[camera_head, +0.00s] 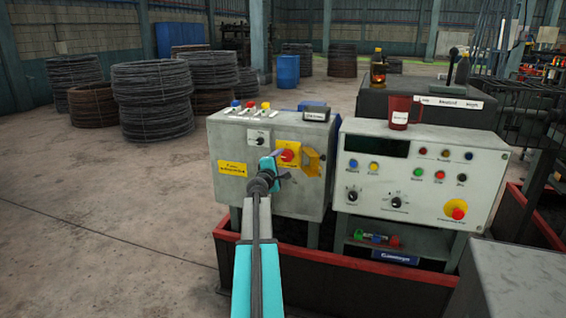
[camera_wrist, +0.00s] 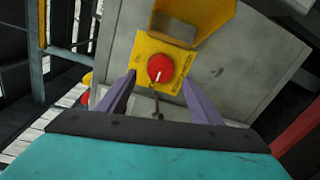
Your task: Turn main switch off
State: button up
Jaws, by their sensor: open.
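The main switch, a red rotary knob (camera_head: 288,154) on a yellow plate, is on the front of the left grey control box (camera_head: 225,143). In the wrist view the red knob (camera_wrist: 161,68) carries a white pointer mark, tilted slightly from vertical. A yellow cover (camera_head: 312,160) stands swung out at its right; it also shows above the knob in the wrist view (camera_wrist: 205,18). My gripper (camera_wrist: 158,88) is open, its two purple fingers on either side of the knob's lower part. I cannot tell whether they touch it. In the head view my wrist hides part of the box front.
The right control panel (camera_head: 415,150) has knobs, buttons and a red emergency button (camera_head: 457,209) on yellow. A red mug (camera_head: 401,110) stands above it. A red-rimmed tray (camera_head: 330,256) surrounds the base. The floor at left is clear before the wire coils (camera_head: 153,95).

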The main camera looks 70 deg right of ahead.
jog(key=a, duration=0.8)
jog(key=shift+s+a+r+b, duration=0.2)
jog(key=shift+s+r+b, duration=0.05)
jog(key=shift+b, duration=0.1)
dwell(0.4)
